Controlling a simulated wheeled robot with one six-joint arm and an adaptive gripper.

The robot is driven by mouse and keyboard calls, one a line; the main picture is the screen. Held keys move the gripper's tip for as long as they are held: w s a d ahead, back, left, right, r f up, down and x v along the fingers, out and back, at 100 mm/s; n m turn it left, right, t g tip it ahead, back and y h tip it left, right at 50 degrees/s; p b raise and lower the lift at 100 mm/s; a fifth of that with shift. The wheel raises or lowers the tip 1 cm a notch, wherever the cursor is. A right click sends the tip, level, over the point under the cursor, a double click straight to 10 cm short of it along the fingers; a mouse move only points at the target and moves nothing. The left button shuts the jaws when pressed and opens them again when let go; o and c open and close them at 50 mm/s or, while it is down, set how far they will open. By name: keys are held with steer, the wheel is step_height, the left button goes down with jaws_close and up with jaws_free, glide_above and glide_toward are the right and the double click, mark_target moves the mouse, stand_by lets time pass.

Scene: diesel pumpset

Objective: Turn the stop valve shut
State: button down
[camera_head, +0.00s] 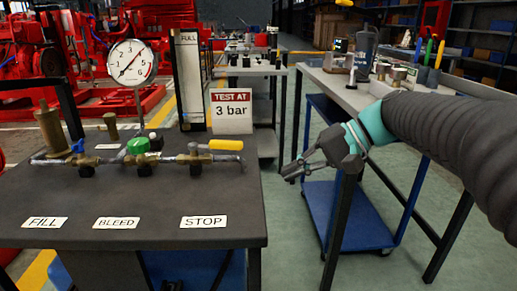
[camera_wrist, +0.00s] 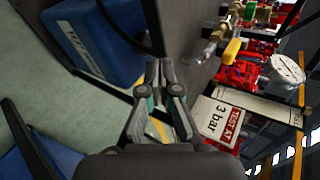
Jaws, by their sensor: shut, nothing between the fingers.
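The stop valve (camera_head: 196,161) is a brass body on the pipe along the dark bench, behind the STOP label (camera_head: 203,222). Its yellow lever (camera_head: 226,144) points to the right, in line with the pipe. The yellow lever also shows at the upper right of the wrist view (camera_wrist: 232,50). My gripper (camera_head: 288,172) is to the right of the bench, apart from the lever and lower than it in the picture. Its fingers are together and empty, and they also show in the wrist view (camera_wrist: 159,66).
The green-handled bleed valve (camera_head: 138,146) and blue-handled fill valve (camera_head: 78,147) sit left on the same pipe. A pressure gauge (camera_head: 131,62) stands behind. The TEST AT 3 bar sign (camera_head: 231,112) is behind the lever.

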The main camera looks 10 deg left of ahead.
steer(key=w+a+r+n+g+y+b, duration=0.3)
steer(key=w+g+y, duration=0.15)
steer(key=w, duration=0.55)
steer(key=y, duration=0.2)
glide_toward(215, 145)
steer(key=w+a, duration=0.2)
steer(key=a, duration=0.1)
steer(key=w+a, duration=0.2)
steer(key=shift+w+a, duration=0.35)
steer(key=shift+s+d+b, duration=0.25)
steer(key=shift+s+b, duration=0.2)
steer(key=shift+s, duration=1.4)
steer(key=shift+d+t, duration=0.1)
steer(key=shift+t, duration=0.15)
